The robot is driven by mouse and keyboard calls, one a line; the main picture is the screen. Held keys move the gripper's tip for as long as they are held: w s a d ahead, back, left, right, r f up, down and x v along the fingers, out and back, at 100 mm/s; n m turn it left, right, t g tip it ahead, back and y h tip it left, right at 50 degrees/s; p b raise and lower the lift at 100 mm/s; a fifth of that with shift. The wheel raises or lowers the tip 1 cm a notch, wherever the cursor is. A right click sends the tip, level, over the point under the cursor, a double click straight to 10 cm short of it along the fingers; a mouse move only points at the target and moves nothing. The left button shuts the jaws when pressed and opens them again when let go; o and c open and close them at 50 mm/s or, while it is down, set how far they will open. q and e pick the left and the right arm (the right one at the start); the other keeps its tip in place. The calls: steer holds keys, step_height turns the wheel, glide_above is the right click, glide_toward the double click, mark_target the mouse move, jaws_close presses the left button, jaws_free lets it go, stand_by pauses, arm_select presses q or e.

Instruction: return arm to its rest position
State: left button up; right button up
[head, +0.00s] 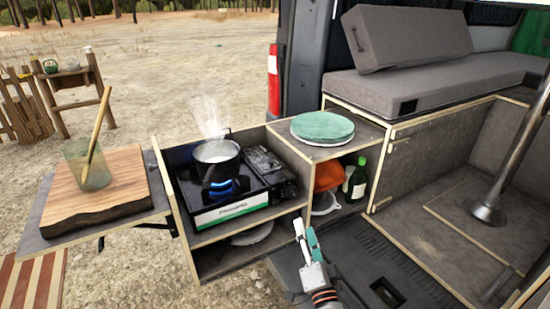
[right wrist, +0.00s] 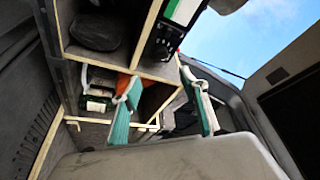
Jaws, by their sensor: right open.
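My right gripper (head: 306,231) is at the bottom middle of the head view, in front of the van's kitchen unit. Its white and teal fingers point up and away, and nothing is held between them. In the right wrist view the two fingers of this gripper (right wrist: 165,100) stand apart with an empty gap, and shelves of the unit show beyond them. It appears apart from the unit. Most of my right arm is cut off by the lower picture edge. My left gripper does not show.
A steaming pot (head: 217,152) sits on a lit camping stove (head: 228,212) in the pull-out. A glass (head: 88,165) stands on a wooden board (head: 120,180) at left. Teal plates (head: 322,127) lie on the unit's top; a green bottle (head: 357,178) stands below. A metal post (head: 515,150) rises at right.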

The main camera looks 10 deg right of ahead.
steer(key=s+d+f+n+g, duration=0.1)
steer(key=s+f+n+g, duration=0.2)
steer(key=s, duration=0.6)
steer(key=s+d+f+n+g, duration=0.2)
steer(key=s+f+n+g, duration=0.1)
steer(key=s+f+n, duration=0.4)
steer(key=s+d+f+n+g+y, duration=0.1)
steer(key=s+f+n+g, duration=0.3)
steer(key=s+f, duration=0.5)
steer(key=s, duration=0.3)
steer(key=shift+s+d+f+n, duration=0.2)
steer(key=shift+s+n, duration=0.05)
steer(key=shift+n, duration=0.15)
